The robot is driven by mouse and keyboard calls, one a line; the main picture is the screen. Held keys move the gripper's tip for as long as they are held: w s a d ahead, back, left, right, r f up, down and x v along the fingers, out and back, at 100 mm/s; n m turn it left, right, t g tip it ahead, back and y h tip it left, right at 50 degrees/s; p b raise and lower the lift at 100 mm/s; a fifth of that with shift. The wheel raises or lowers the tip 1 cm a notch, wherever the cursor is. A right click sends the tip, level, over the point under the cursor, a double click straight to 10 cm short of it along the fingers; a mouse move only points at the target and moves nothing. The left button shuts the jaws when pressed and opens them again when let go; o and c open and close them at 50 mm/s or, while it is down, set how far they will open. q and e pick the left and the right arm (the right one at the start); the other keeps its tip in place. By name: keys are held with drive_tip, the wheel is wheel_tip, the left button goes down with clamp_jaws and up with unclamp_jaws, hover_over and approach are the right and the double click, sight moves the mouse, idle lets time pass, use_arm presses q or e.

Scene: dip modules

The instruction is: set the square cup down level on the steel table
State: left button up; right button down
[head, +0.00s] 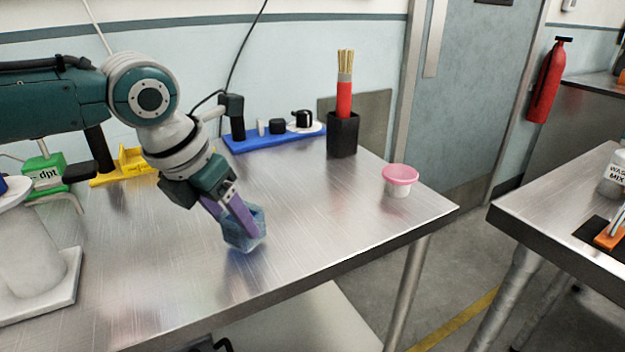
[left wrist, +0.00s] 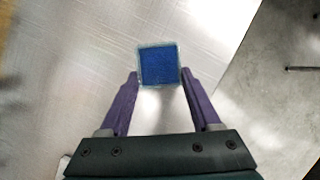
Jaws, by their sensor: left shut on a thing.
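The square cup (head: 246,236) is translucent with blue inside. In the head view it is between the purple fingers of my left gripper (head: 236,217), low over the front part of the steel table (head: 310,215). It looks a little tilted, and I cannot tell whether its base touches the table. In the left wrist view I look into the cup (left wrist: 158,64), with a finger of my left gripper (left wrist: 158,77) at each side. The gripper is shut on the cup. My right gripper is not in view.
A black holder (head: 342,135) with a red bundle, a blue rack (head: 270,140) and a yellow rack (head: 125,167) stand at the back. The table around the square cup is clear; its front edge is near.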

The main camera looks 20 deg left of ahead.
use_arm(q)
drive_tip(key=shift+f+b, duration=0.3)
drive_tip(key=shift+f, duration=0.2)
drive_tip(key=o, duration=1.4)
drive_tip(key=shift+r, duration=0.1)
drive_tip(key=p+v, duration=0.1)
drive_tip(key=v, duration=0.8)
drive_tip(key=shift+r+p, duration=0.4)
